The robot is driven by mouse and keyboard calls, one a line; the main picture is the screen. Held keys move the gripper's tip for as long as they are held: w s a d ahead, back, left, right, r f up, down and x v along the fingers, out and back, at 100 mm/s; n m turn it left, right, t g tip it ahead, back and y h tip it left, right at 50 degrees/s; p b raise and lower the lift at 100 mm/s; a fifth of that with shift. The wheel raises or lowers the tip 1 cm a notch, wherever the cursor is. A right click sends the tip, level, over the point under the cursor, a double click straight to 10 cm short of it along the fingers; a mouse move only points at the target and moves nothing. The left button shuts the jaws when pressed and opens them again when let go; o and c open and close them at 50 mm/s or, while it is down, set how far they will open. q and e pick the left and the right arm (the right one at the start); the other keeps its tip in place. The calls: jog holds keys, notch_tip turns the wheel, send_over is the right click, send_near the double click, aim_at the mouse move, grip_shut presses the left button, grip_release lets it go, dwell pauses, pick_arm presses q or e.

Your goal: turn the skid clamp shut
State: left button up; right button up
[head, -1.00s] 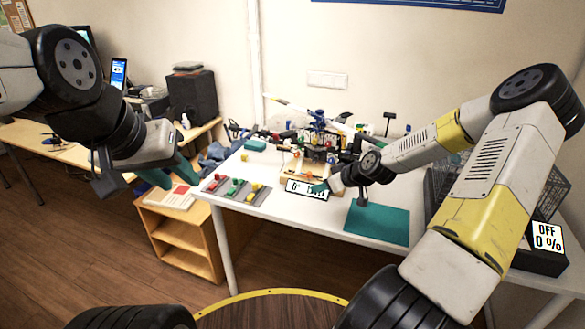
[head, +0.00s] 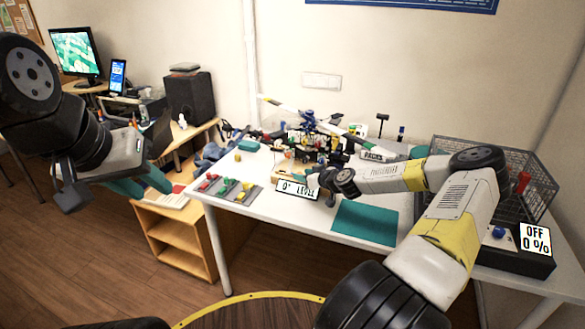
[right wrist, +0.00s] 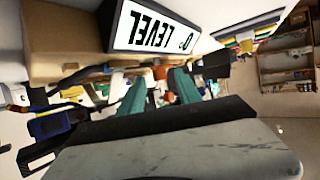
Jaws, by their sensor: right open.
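The model helicopter (head: 309,120) stands on a wooden stand at the back of the white table. The skid clamp is too small and too hidden to make out surely in the head view. My right gripper (head: 316,180) is low at the stand's front, beside the level display (head: 298,189). In the right wrist view its teal fingers (right wrist: 158,92) are apart, with a small orange-red part (right wrist: 168,97) showing beyond, between them; I cannot tell whether they touch it. My left gripper (head: 142,184) is open and empty, left of the table.
A grey tray (head: 228,191) with coloured parts lies left of the level display. A teal mat (head: 365,222) lies on the right, bare. A wire basket (head: 500,165) and a box reading OFF 0 % (head: 536,240) stand at the right end. A black speaker (head: 190,100) stands back left.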

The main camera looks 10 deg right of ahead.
jog(key=shift+w+a+f, duration=0.1)
jog(key=shift+w, duration=0.15)
grip_shut()
